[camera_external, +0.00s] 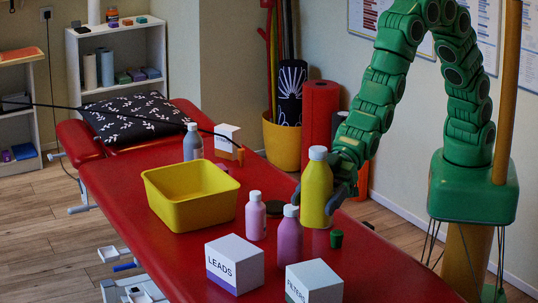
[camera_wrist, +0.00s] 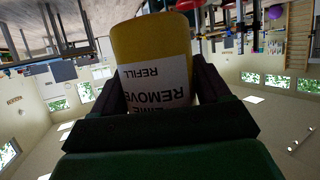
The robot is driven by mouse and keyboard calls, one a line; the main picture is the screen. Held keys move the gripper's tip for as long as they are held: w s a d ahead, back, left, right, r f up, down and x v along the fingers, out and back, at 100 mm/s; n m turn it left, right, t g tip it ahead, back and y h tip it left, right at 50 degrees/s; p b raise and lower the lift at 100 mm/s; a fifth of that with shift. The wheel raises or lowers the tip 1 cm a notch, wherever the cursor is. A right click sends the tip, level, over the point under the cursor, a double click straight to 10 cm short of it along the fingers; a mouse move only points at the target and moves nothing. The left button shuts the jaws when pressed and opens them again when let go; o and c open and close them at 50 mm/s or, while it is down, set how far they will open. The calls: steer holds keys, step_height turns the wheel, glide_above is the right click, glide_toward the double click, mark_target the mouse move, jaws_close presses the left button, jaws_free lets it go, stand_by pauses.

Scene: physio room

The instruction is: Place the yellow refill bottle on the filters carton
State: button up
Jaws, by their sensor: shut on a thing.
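The yellow refill bottle (camera_external: 317,188) with a white cap stands upright at the right side of the red treatment table. My gripper (camera_external: 318,196) is shut on its body, reaching in from the right. In the wrist view, the yellow bottle (camera_wrist: 150,42) sits between the two dark fingers, its white label reading REFILL and REMOVE upside down. I cannot tell whether its base touches the table. The filters carton (camera_external: 314,284), a white box with a green lower band, is at the near end, in front of the bottle; its top looks bare and its bottom is cut off by the frame.
The leads carton (camera_external: 234,264) is left of the filters carton. A small green tub (camera_external: 336,239) is near the bottle's base. A yellow bin (camera_external: 178,207) is farther left on the table (camera_external: 390,277).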

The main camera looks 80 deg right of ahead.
glide_above(315, 273)
steer(key=shift+a+f, duration=0.15)
steer(key=shift+f, duration=6.25)
steer(key=shift+f, duration=0.1)
steer(key=o, duration=1.4)
steer(key=shift+f, duration=0.1)
steer(key=shift+r, duration=0.2)
steer(key=v, duration=1.2)
steer(key=shift+w, duration=0.1)
